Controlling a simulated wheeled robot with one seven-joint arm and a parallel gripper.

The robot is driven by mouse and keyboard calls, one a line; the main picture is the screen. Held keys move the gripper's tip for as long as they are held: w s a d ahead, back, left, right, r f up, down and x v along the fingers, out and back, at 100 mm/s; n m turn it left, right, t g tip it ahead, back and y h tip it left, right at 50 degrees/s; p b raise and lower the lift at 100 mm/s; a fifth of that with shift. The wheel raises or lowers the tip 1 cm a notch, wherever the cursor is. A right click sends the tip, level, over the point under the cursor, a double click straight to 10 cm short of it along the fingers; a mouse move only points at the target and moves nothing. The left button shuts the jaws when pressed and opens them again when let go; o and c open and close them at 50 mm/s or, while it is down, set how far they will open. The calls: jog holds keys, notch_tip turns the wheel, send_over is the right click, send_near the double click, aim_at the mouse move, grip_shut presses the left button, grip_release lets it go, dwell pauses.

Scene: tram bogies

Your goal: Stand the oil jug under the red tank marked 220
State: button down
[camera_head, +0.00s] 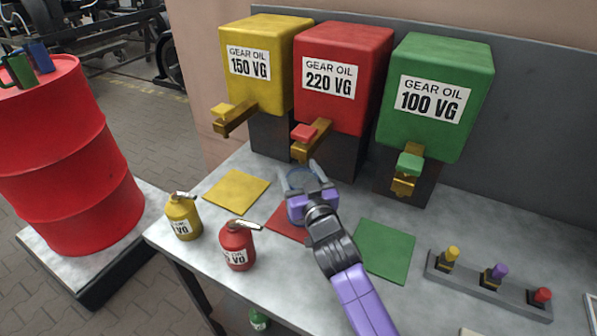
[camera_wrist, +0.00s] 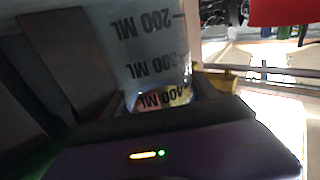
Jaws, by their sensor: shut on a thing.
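The red tank (camera_head: 340,85) marked 220 VG stands in the middle of three tanks, with a brass tap and red handle (camera_head: 305,133) at its front. A red mat (camera_head: 287,224) lies below it, partly hidden by my gripper (camera_head: 305,195). My gripper is shut on a clear jug, whose rim (camera_head: 291,178) shows beyond the fingers, below and in front of the red tap. In the wrist view the jug (camera_wrist: 150,50) fills the upper middle, its ML markings upside down. The head view does not show whether the jug's base touches the mat.
A yellow tank (camera_head: 265,65) and a green tank (camera_head: 435,95) flank it. A yellow mat (camera_head: 237,191) and a green mat (camera_head: 383,251) lie beside. Yellow (camera_head: 183,217) and red (camera_head: 237,246) oil cans stand front left. A rack (camera_head: 490,285) with coloured knobs is at right.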

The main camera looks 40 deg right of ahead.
jog(key=shift+f, duration=0.15)
jog(key=shift+c, duration=1.1)
grip_release()
jog(key=shift+r, duration=0.2)
jog(key=b+v, duration=0.2)
jog(key=v, duration=1)
jog(key=shift+f, duration=0.1)
